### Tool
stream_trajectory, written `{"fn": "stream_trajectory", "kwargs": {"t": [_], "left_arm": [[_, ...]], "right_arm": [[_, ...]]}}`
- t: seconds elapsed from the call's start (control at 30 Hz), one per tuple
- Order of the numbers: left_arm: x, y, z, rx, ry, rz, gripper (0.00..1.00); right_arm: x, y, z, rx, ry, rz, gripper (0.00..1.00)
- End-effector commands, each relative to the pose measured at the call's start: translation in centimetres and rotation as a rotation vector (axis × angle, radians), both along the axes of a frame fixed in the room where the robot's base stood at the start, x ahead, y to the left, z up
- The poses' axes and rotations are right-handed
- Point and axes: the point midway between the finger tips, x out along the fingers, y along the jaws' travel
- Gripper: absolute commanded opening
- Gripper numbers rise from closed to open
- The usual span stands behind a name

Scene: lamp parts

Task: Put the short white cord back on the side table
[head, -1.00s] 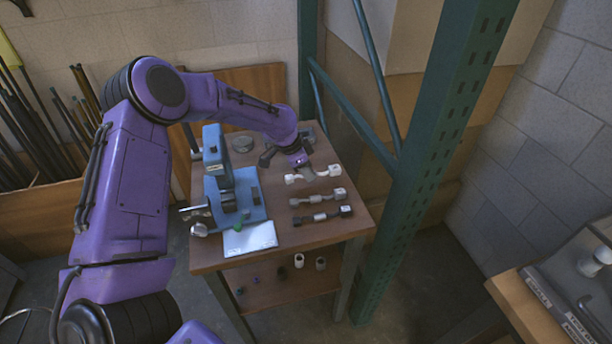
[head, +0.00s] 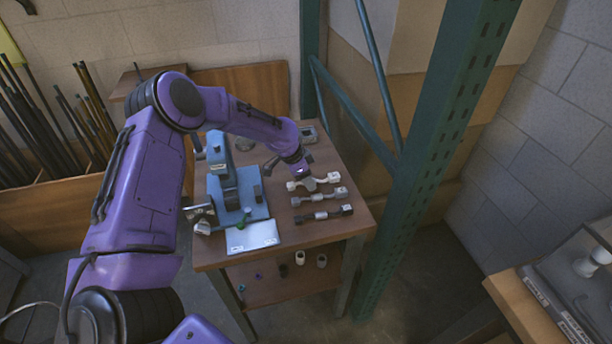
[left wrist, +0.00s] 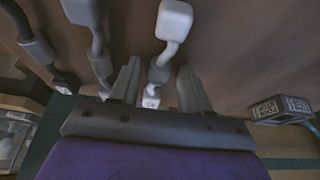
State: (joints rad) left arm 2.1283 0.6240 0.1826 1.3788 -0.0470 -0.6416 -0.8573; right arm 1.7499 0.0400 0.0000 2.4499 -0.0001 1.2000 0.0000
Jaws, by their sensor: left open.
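The short white cord (head: 324,180) lies on the side table (head: 280,253), near its right edge, as the rearmost of three cords. It also shows in the left wrist view (left wrist: 176,22), running between my finger tips. My left gripper (head: 301,172) is low over the left part of this cord. In the left wrist view its two fingers (left wrist: 160,88) stand apart, one on each side of the cord. Whether they touch it is unclear. My right gripper is not in view.
A grey cord (head: 320,196) and a dark cord (head: 324,214) lie in front of the white one. A blue stand (head: 222,160) and a white sheet (head: 252,237) are to the left. A green rack post (head: 430,150) rises close to the table's right side.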

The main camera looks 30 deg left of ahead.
Motion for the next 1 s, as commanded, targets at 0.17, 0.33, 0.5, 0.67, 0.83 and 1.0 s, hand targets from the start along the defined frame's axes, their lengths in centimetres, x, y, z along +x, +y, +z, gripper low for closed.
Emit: {"fn": "stream_trajectory", "kwargs": {"t": [0.17,0.33,0.5,0.67,0.83,1.0], "left_arm": [[-0.5,0.6,2.5,0.0,-0.005,0.0,0.47],[-1.9,1.7,6.7,0.0,-0.007,0.0,0.47],[-2.9,2.6,9.9,0.0,-0.004,-0.001,0.47],[-3.4,2.9,11.2,-0.001,-0.001,0.0,0.47],[-3.5,3.0,11.4,-0.001,0.001,0.001,0.47],[-3.5,3.0,11.4,0.0,0.0,0.0,0.47]], "right_arm": [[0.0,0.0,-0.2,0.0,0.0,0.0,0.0],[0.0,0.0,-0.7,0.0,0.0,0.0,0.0],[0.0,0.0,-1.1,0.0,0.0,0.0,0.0],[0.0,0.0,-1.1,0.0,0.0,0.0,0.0],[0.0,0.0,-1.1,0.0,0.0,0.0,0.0],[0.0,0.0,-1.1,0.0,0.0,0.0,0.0]]}}
